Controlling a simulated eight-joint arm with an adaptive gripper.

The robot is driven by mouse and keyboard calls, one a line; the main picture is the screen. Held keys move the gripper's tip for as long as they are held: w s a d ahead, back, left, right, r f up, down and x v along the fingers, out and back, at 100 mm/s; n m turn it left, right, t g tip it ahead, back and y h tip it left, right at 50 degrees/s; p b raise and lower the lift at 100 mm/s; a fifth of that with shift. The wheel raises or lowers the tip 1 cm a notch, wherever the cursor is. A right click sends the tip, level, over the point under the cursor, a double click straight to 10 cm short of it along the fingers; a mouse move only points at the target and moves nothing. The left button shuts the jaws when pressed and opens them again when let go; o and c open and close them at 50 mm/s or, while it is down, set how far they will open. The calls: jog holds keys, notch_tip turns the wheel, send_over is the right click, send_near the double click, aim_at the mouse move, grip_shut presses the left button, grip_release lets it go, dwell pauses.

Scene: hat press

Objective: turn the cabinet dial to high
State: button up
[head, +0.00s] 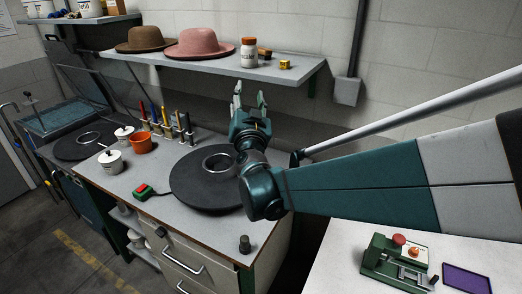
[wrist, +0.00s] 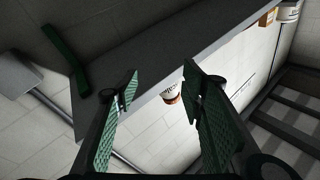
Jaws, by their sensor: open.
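A small dark knob (head: 245,244), which looks like the cabinet dial, stands at the front right corner of the cabinet (head: 185,240). Its markings are too small to read, so its setting cannot be told. My gripper (head: 250,95) is open and empty, pointing up near the front of the wall shelf, well above and behind the knob. In the wrist view my gripper's green-padded fingers (wrist: 160,85) are spread apart, with the shelf beyond them. The knob is not in the wrist view.
A round black plate with a ring (head: 200,190) lies on the cabinet below my arm. A red-and-green switch box (head: 143,190) sits left of it. The shelf (head: 215,68) holds two hats and a jar (head: 249,52). A white table (head: 335,265) stands at right.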

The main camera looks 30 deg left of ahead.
jog(key=s+a+f+m+t+h+b, duration=0.1)
jog(key=s+a+f+m+t+h, duration=0.15)
jog(key=s+a+f, duration=0.65)
jog(key=s+a+f+m+t+h+b, duration=0.1)
jog(key=s+a+f+h, duration=0.3)
jog(key=a+f, duration=0.8)
jog(key=s+a+f, duration=0.2)
jog(key=s+f, duration=0.3)
jog(key=s+a+f+m+h, duration=0.1)
jog(key=s+a+f, duration=0.1)
jog(key=s+f, duration=0.3)
jog(key=s+a+f+g+h, duration=0.1)
jog(key=s+a+f, duration=0.1)
jog(key=s+f, duration=0.3)
jog(key=shift+s+a+f+m+b, duration=0.25)
jog(key=shift+s+a+f+b, duration=0.05)
jog(key=g+h, duration=0.2)
send_near(161, 232)
jog(key=shift+s+a+f+b, duration=0.3)
jog(key=shift+s+a+b, duration=0.05)
jog(key=shift+b, duration=0.05)
jog(key=shift+w, duration=0.15)
jog(key=w+b, duration=0.1)
jog(key=w, duration=0.6)
jog(key=shift+w, duration=0.25)
jog(key=shift+c, duration=0.4)
jog(key=c, duration=0.8)
